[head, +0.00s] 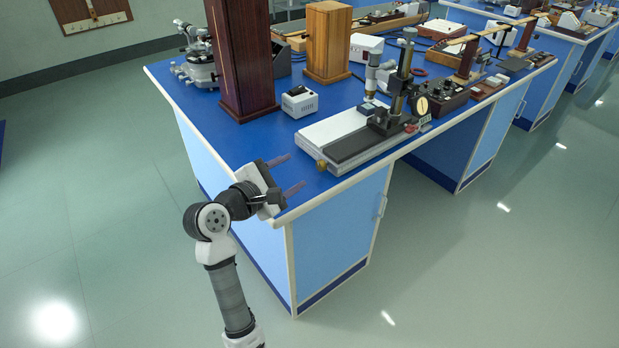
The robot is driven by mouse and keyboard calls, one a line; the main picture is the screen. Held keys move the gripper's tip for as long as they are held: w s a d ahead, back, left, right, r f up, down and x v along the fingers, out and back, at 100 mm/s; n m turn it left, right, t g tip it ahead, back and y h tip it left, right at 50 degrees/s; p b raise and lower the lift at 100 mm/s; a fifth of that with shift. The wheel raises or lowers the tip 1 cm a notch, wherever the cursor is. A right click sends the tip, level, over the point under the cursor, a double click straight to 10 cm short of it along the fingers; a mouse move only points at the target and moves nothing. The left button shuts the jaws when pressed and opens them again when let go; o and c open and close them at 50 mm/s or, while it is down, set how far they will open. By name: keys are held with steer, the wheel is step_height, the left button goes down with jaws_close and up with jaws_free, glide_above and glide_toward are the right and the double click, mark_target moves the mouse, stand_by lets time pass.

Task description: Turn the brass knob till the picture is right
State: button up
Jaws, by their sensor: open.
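The brass knob (321,165) is a small round knob at the near left end of a bench instrument (345,132) with a white base and a dark rail. A microscope-like tube stands on a dark column (399,85) on this instrument. My gripper (293,172) is open and empty, with its two thin fingers spread over the near corner of the blue bench top. The fingertips are just left of the knob in the picture and apart from it. I cannot make out any picture or image seen through the instrument.
A small white box (299,101) stands behind the instrument. Tall wooden pillars, one dark red (241,60) and one lighter (328,42), stand further back. A control box with knobs (440,100) is to the right.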

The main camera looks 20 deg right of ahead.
mark_target(319, 166)
steer(key=f, duration=0.1)
steer(key=a+y, duration=0.1)
steer(key=f, duration=0.1)
steer(key=shift+s+a+f, duration=0.2)
steer(key=shift+s+f, duration=0.1)
steer(key=p+x, duration=0.1)
steer(key=x, duration=0.8)
steer(key=p+x, duration=0.1)
steer(key=x, duration=0.3)
steer(key=shift+w+d+f+p, duration=0.15)
steer(key=shift+w+f+p, duration=0.1)
steer(key=shift+f+p, duration=0.15)
steer(key=c, duration=1)
steer(key=shift+o, duration=0.2)
steer(key=shift+r+n+p, duration=0.15)
steer(key=shift+n+p, duration=0.15)
steer(key=shift+p, duration=0.1)
